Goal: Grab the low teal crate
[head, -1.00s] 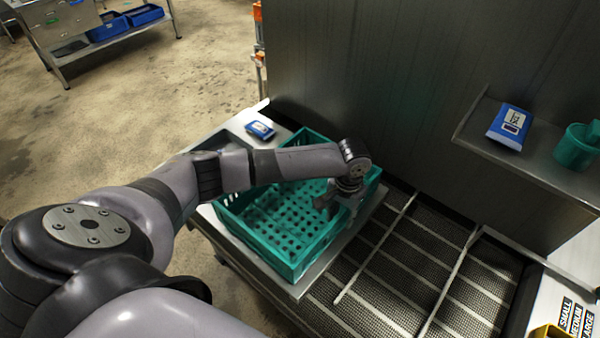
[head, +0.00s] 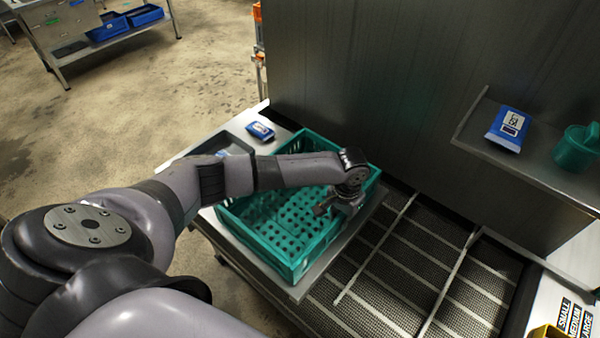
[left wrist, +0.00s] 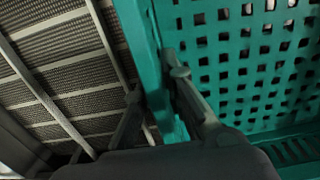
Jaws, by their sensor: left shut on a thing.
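The low teal crate (head: 290,268) stands on a steel table beside the mesh belt. It has a perforated floor and slotted walls, and it looks empty. My left gripper (head: 335,206) is at the crate's right wall, the one facing the belt. In the left wrist view the two fingers of my left gripper (left wrist: 158,95) sit on either side of the crate's wall (left wrist: 145,50), one outside over the belt and one inside. They are shut on that wall. My left forearm hides part of the crate's far left side. My right gripper is not in view.
The mesh belt (head: 410,268) with pale bars lies right of the crate. A grey tray (head: 222,145) and a blue packet (head: 260,131) lie behind it. A steel wall rises at the back; its shelf holds a blue-white pouch (head: 508,128) and a teal cup (head: 576,148).

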